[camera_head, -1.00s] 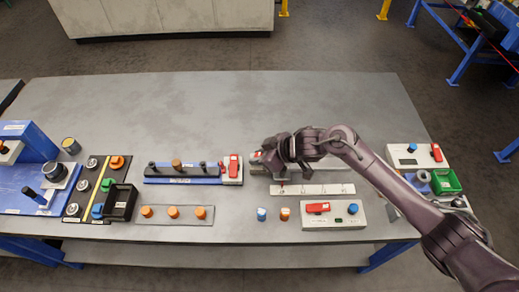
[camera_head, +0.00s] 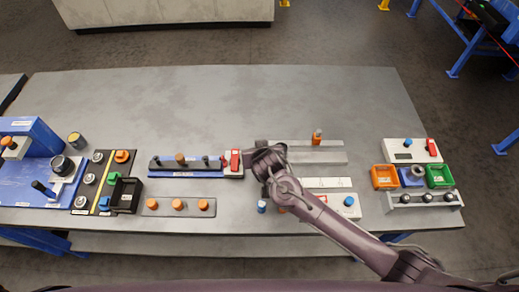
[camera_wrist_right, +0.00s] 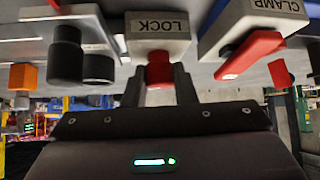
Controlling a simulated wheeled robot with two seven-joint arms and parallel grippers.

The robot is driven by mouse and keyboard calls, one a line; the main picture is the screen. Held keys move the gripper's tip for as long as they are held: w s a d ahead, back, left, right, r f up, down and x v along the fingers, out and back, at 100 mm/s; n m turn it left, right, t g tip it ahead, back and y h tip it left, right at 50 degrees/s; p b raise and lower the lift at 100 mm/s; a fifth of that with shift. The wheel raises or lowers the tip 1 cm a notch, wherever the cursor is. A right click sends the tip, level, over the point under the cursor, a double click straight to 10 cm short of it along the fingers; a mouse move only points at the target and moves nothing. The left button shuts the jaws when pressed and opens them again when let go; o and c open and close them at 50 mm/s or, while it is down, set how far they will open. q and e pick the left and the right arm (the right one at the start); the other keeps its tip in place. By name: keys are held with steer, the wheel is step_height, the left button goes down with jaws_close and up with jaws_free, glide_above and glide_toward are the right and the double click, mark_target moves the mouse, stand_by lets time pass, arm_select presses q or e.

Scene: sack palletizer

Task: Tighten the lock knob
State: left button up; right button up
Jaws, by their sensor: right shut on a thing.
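The lock knob (camera_wrist_right: 159,70) is red and sits on a pale block (camera_wrist_right: 158,38) labelled LOCK in the right wrist view, which looks inverted. My right gripper (camera_wrist_right: 159,82) has one dark finger on each side of the knob and is shut on it. In the head view my right gripper (camera_head: 267,162) is over the table, just right of the red clamp lever (camera_head: 235,160), and hides the knob and its block. My left gripper is not in view.
The CLAMP block (camera_wrist_right: 270,12) with its red lever (camera_wrist_right: 250,55) is close beside the right gripper. Dark cylinders (camera_wrist_right: 66,58) stand on the other side. A grey rail (camera_head: 325,157) with an orange-topped piece (camera_head: 317,136) lies to the right. The table's back is clear.

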steer(key=shift+r+m+h+p, duration=0.1)
steer(key=shift+m+h+p, duration=0.25)
steer(key=shift+m+h, duration=0.55)
steer(key=o, duration=1)
steer(key=v, duration=0.7)
steer(key=shift+s+r+p, duration=0.2)
steer(key=shift+s+p, duration=0.05)
steer(key=shift+p, duration=0.15)
